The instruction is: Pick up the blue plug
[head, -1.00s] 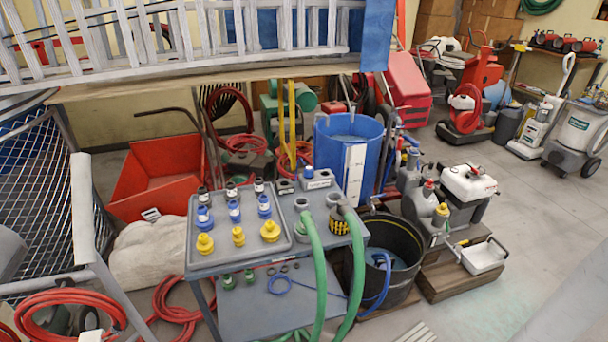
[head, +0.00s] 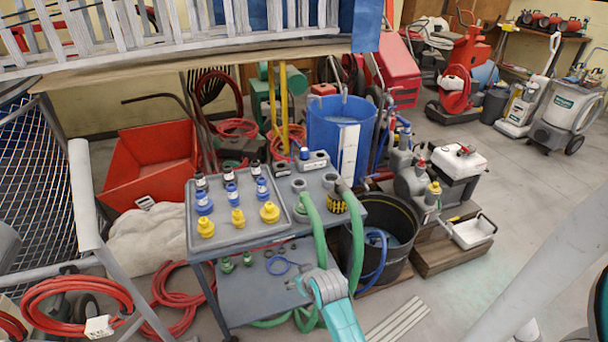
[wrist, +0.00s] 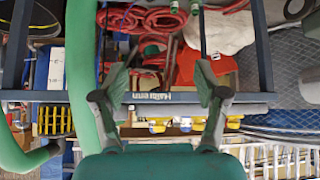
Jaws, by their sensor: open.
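Several blue plugs stand upright in the middle row of a grey tray on the cart; the middle blue plug (head: 232,191) is between a left one (head: 204,201) and a right one (head: 262,188). A black row is behind them and a yellow row, with a yellow plug (head: 238,221), in front. Another small blue piece (head: 305,153) sits on a grey block behind the tray. In the wrist view my gripper (wrist: 162,76) is open and empty, fingers wide apart, in front of the cart's edge. Blue (wrist: 186,125) and yellow bits show beyond that edge, mostly hidden.
The cart top (head: 318,208) also carries green hoses (head: 312,222) at its right side, near my gripper in the wrist view. A black tub (head: 392,262) stands right of the cart. Red hose (head: 180,298) lies left. Open floor (head: 530,190) is at the right.

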